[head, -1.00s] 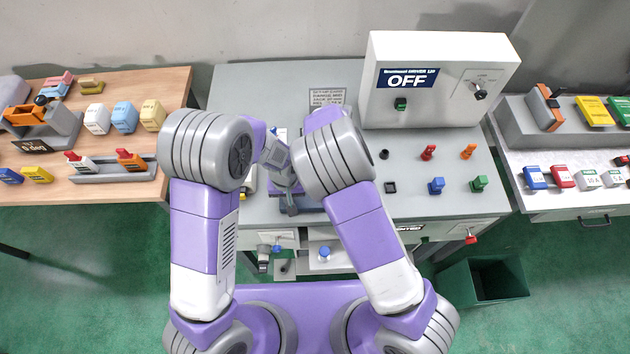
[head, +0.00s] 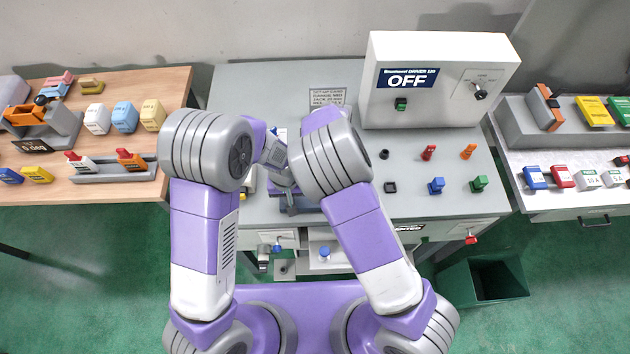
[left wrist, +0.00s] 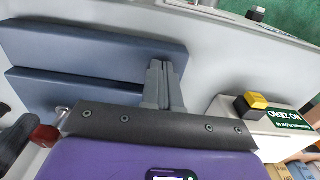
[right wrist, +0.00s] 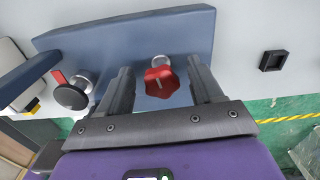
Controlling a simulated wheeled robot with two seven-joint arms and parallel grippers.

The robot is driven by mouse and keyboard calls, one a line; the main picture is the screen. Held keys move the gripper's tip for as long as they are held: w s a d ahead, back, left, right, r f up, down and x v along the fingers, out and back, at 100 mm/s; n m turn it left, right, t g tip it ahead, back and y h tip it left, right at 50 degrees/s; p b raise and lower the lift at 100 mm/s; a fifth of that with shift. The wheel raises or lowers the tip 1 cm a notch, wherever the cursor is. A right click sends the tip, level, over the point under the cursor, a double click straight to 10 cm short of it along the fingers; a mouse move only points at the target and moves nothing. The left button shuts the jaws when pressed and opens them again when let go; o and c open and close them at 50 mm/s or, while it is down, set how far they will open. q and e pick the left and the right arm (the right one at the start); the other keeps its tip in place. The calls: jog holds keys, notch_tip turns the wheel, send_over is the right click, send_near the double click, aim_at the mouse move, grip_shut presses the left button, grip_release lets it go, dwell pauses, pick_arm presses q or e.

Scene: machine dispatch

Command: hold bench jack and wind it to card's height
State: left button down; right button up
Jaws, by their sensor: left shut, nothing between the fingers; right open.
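The bench jack shows in the left wrist view as two blue-grey plates (left wrist: 95,57), one beside the other. My left gripper (left wrist: 166,88) is shut and empty, its fingers over the plates' end. In the right wrist view the jack's blue-grey plate (right wrist: 130,40) carries a red star-shaped knob (right wrist: 159,84). My right gripper (right wrist: 163,80) is open, with one finger on each side of the knob; I cannot tell whether they touch it. The card (head: 327,97) lies on the grey bench; its small print is only partly legible. In the head view my arms hide most of the jack.
A grey box marked OFF (head: 408,78) stands at the bench's back right. Several coloured knobs and plugs stand in front of it. A black round knob with a red lever (right wrist: 72,97) is left of my right gripper.

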jog(key=shift+r, duration=1.95)
